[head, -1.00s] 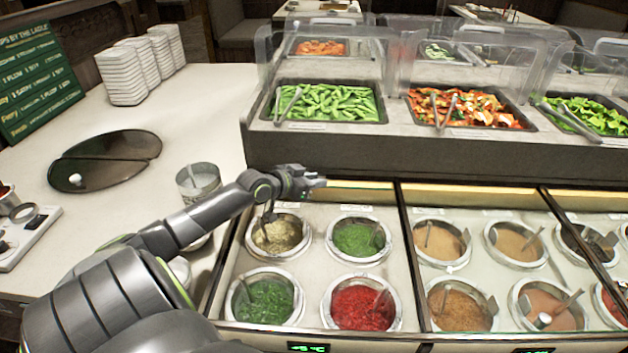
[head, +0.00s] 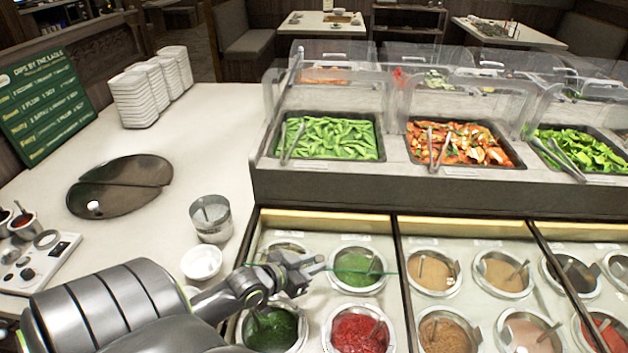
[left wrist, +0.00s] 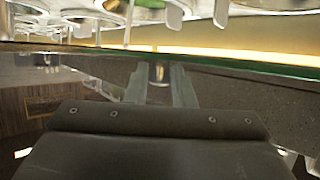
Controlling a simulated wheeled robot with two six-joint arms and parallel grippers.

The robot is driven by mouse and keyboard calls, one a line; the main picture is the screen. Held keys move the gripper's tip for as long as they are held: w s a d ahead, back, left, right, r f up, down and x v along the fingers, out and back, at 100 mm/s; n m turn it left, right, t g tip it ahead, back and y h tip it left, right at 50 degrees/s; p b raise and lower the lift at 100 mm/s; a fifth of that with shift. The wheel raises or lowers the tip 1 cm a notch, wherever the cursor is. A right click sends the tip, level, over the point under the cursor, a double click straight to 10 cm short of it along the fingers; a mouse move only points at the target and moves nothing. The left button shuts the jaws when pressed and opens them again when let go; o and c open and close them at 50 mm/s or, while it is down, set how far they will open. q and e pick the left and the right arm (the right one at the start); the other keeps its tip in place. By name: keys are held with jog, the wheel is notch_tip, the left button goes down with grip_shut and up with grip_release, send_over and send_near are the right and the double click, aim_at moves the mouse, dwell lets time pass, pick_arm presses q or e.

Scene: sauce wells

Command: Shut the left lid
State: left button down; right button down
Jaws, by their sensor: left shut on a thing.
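The left lid (head: 386,272) is a clear pane over the left bay of sauce wells; its thin green front edge runs across the bay in the head view. The same green edge crosses the left wrist view (left wrist: 250,66). My left gripper (head: 318,266) is at this edge, shut on a small pale knob (left wrist: 158,73) that shows between the fingers in the left wrist view. Below the gripper are wells of dark green (head: 270,329) and red (head: 360,332) sauce; a light green well (head: 355,268) is beside it. The back left well is mostly hidden. My right gripper is out of view.
A raised food counter (head: 320,187) with clear guards stands behind the wells. A metal cup (head: 211,218) and a white bowl (head: 202,263) stand left of the bay. A dark two-part oval lid (head: 125,172) lies on the white table.

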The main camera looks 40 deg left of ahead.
pick_arm(q)
jog(key=s+d, duration=0.4)
jog(key=s, duration=0.1)
jog(key=shift+s+d, duration=0.2)
jog(key=shift+d, duration=0.1)
jog(key=c, duration=1.5)
grip_release()
notch_tip(320, 180, up, 10)
jog(key=p, duration=0.3)
